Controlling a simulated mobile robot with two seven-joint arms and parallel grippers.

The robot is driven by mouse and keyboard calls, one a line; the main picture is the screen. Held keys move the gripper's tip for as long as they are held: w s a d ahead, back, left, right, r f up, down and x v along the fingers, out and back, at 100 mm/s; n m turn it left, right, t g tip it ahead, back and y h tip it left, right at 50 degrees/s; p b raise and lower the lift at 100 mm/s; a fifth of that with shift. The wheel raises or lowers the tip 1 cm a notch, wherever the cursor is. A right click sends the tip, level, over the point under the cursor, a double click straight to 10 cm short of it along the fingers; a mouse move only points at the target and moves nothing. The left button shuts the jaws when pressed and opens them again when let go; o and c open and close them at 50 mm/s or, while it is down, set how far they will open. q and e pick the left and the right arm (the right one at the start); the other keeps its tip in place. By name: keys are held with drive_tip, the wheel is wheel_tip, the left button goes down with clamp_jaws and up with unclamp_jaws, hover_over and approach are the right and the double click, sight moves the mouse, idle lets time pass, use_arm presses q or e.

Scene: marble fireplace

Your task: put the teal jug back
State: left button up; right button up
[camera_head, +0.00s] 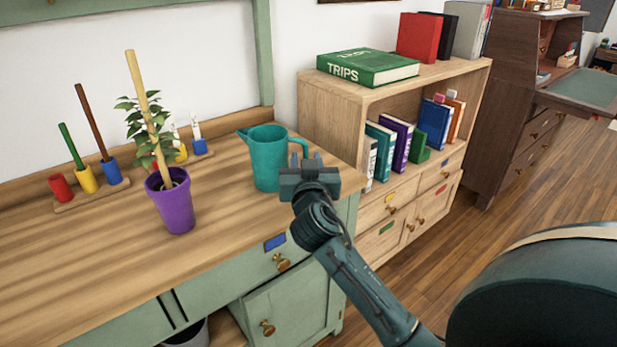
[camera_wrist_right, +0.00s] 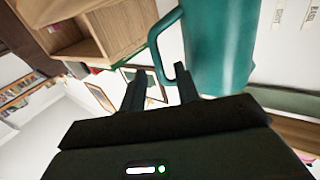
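The teal jug (camera_head: 268,160) stands upright on the wooden worktop (camera_head: 240,220), near its back right corner. Its spout points left and its handle points right. My right gripper (camera_head: 308,166) is at the handle side of the jug, over the worktop's right end. In the right wrist view the jug (camera_wrist_right: 222,45) fills the upper right. Its handle (camera_wrist_right: 156,45) reaches towards the gap between my two parted fingers (camera_wrist_right: 161,90). The gripper is open; I cannot tell whether a finger touches the handle. My left gripper is not in view.
A purple pot (camera_head: 176,205) with a staked plant stands left of the jug. Coloured cups on a wooden strip (camera_head: 95,195) are behind it. A bookshelf (camera_head: 340,100) with books adjoins the worktop on the right. The worktop's front stretch is clear.

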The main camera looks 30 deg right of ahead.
drive_tip(key=s+a+f+n+g+y, duration=0.1)
drive_tip(key=s+a+f+n+y, duration=0.4)
drive_tip(key=s+a, duration=0.5)
drive_tip(key=s+a+f+n+g+y, duration=0.1)
drive_tip(key=s+a+f+n+y, duration=0.4)
drive_tip(key=s, duration=0.9)
drive_tip(key=a+f+y, duration=0.3)
drive_tip(key=a, duration=0.2)
drive_tip(key=shift+a+f+y, duration=0.35)
drive_tip(key=shift+f+y, duration=0.05)
